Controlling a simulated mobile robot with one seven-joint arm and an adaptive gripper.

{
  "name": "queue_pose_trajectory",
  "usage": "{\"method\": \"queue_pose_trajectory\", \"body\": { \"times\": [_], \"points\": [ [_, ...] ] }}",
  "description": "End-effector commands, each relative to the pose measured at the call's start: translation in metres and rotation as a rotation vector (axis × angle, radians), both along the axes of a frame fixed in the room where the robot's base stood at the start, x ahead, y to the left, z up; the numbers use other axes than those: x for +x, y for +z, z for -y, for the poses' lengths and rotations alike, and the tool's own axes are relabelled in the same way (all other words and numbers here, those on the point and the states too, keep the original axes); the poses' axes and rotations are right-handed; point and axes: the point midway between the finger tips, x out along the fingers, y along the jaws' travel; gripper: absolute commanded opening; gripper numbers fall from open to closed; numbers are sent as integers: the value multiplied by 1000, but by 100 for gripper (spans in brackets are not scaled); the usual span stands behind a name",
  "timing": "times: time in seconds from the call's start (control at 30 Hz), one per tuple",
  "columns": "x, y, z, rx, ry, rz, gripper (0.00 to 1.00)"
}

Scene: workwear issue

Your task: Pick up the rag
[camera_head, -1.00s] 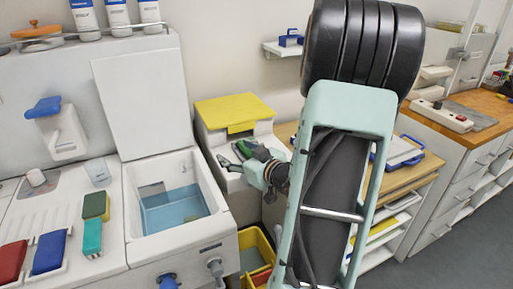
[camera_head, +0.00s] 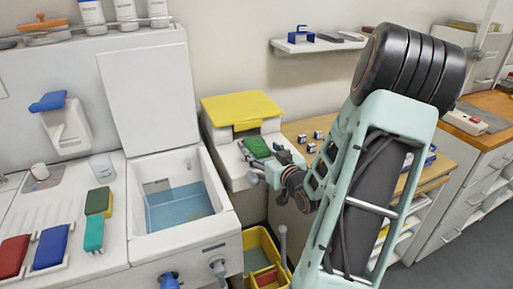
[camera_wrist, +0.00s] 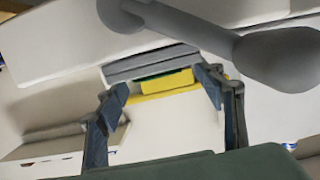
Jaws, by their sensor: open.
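A dark green folded piece, which looks like the rag (camera_head: 257,147), lies on the white ledge in front of the yellow-lidded white unit (camera_head: 240,108). My gripper (camera_head: 264,165) is just in front of it and slightly right, partly overlapping it in the head view. I cannot tell whether they touch. In the wrist view my gripper (camera_wrist: 166,98) is open, its two dark fingers wide apart. A yellow strip with a thin green edge (camera_wrist: 165,84) shows beyond and between the fingers. I cannot tell whether that green is the rag.
A white sink (camera_head: 178,195) with blue inside stands left of the unit. Yellow bins (camera_head: 262,250) sit below. A wooden-topped shelf unit (camera_head: 310,125) with small dark-and-white items is behind my arm at right. A wall shelf (camera_head: 318,46) hangs above.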

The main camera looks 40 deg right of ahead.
Motion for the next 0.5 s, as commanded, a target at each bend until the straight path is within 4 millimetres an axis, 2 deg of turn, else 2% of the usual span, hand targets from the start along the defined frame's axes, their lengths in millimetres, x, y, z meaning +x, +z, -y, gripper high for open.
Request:
{"method": "queue_pose_trajectory", "body": {
  "times": [0.03, 0.2, 0.5],
  "points": [
    [10, -2, 1, 2, 4, 2, 62],
    [31, -7, 6, 1, 3, 1, 62],
    [37, -8, 8, 1, 1, 0, 62]
  ]
}}
